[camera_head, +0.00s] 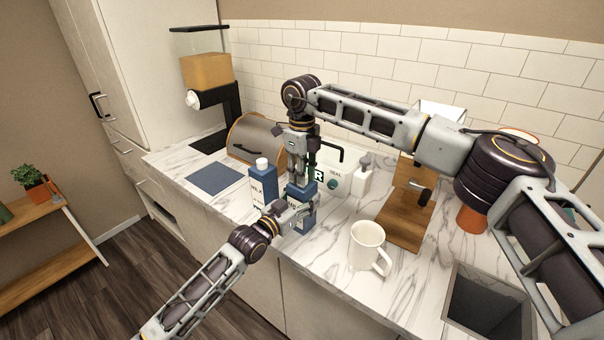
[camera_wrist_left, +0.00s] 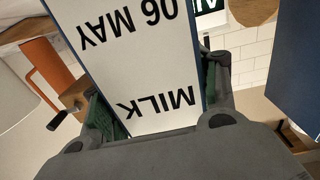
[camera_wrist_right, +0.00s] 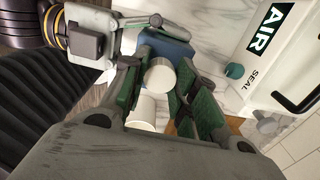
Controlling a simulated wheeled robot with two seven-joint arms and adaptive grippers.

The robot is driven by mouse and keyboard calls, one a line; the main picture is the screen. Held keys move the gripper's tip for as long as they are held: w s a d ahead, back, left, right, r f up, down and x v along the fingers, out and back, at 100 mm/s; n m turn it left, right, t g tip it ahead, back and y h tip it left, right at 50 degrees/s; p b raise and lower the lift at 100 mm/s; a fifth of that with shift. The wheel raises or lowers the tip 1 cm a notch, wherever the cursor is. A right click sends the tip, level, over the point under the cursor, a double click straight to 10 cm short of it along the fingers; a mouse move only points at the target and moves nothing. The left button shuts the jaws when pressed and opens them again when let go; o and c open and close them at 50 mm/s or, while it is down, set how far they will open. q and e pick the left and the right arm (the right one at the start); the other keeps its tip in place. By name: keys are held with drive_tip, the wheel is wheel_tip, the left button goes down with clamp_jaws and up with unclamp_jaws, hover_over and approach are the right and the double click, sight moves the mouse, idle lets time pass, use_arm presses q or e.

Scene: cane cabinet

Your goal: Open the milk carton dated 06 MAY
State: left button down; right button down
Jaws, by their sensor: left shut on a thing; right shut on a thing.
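The milk carton dated 06 MAY (camera_wrist_left: 135,45) stands on the counter, blue with a white label, upside down in the left wrist view; its blue upper part (camera_head: 302,191) shows in the head view. My left gripper (camera_head: 293,212) is shut on its sides. My right gripper (camera_head: 298,172) points down from above and is shut on the white cap (camera_wrist_right: 158,76), between its fingers in the right wrist view. Whether the cap is still seated on the carton is unclear. A second blue milk carton (camera_head: 262,184) with a white cap stands close on the left.
A white AIR SEAL box (camera_wrist_right: 285,50) and a soap dispenser (camera_head: 362,178) stand behind. A bread bin (camera_head: 255,138) and blue mat (camera_head: 214,179) lie left.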

drive_tip(key=n, duration=1.3)
drive_tip(key=shift+r, duration=1.15)
idle(1.3)
drive_tip(key=shift+r, duration=2)
use_arm(q)
drive_tip(key=shift+c, duration=1.7)
unclamp_jaws()
